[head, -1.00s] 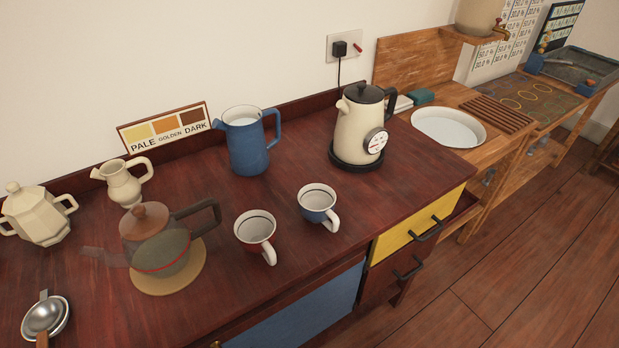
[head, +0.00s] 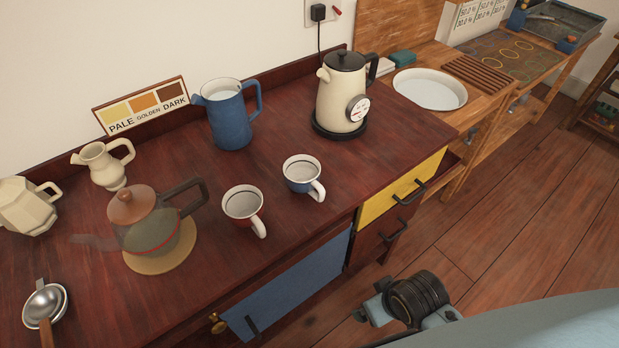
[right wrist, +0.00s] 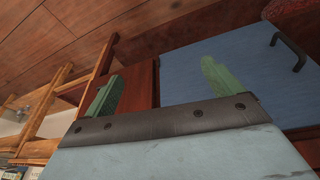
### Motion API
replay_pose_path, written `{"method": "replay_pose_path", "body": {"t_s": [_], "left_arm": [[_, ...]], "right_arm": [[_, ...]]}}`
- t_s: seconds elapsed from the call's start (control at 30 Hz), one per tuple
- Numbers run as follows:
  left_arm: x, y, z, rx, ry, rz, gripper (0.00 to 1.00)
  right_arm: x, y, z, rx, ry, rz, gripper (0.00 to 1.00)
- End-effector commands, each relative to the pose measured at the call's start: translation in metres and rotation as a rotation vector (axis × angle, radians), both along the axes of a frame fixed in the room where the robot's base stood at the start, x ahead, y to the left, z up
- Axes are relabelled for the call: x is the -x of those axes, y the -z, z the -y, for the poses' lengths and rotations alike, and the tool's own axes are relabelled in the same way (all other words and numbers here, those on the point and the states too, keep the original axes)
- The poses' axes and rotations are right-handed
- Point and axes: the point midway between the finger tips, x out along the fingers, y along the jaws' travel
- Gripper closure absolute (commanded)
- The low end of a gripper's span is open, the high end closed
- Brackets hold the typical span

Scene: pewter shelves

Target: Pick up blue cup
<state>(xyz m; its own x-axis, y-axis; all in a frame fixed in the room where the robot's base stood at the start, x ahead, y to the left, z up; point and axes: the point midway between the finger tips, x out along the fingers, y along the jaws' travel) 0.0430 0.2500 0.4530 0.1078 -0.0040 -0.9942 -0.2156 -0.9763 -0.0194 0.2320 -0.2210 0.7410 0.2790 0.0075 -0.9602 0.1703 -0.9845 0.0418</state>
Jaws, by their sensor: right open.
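The blue cup (head: 300,184) stands upright on the dark red wooden counter (head: 300,226), near its front edge. It has a white inside, and its white handle points toward the front right. My right gripper (right wrist: 160,82) is open in the right wrist view, with two green fingers apart and nothing between them. It is in front of the counter's blue drawer front, below the counter top and away from the cup. Part of my right arm shows at the bottom right of the head view. The cup is not seen in the right wrist view. My left gripper is not in view.
A red cup (head: 243,206) stands just left of the blue cup. A glass teapot (head: 150,228) is farther left. A blue jug (head: 230,118) and a cream kettle (head: 340,95) stand behind. Drawer handles (head: 409,191) stick out from the front.

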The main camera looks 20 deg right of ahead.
Motion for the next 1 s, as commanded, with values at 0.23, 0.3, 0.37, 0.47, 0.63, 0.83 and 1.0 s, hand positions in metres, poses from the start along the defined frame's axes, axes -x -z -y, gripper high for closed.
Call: {"method": "replay_pose_path", "body": {"t_s": [0.23,0.3,0.37,0.47,0.63,0.83,1.0], "left_arm": [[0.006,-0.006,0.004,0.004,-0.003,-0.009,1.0],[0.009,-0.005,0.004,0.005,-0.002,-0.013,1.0],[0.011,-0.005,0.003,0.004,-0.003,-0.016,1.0],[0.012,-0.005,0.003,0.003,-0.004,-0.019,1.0],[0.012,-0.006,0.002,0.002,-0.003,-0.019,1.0],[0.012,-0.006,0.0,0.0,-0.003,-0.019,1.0],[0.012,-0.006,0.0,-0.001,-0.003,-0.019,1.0]], "right_arm": [[-0.034,-0.085,0.016,0.021,0.043,0.227,0.08],[-0.051,-0.096,0.021,0.023,0.056,0.32,0.08],[-0.064,-0.102,0.024,0.017,0.061,0.392,0.08],[-0.084,-0.111,0.028,0.005,0.062,0.507,0.08],[-0.118,-0.127,0.033,-0.04,0.029,0.713,0.08],[-0.15,-0.147,0.031,-0.166,-0.088,0.961,0.08],[-0.159,-0.162,0.025,-0.332,-0.252,1.108,0.08]]}}
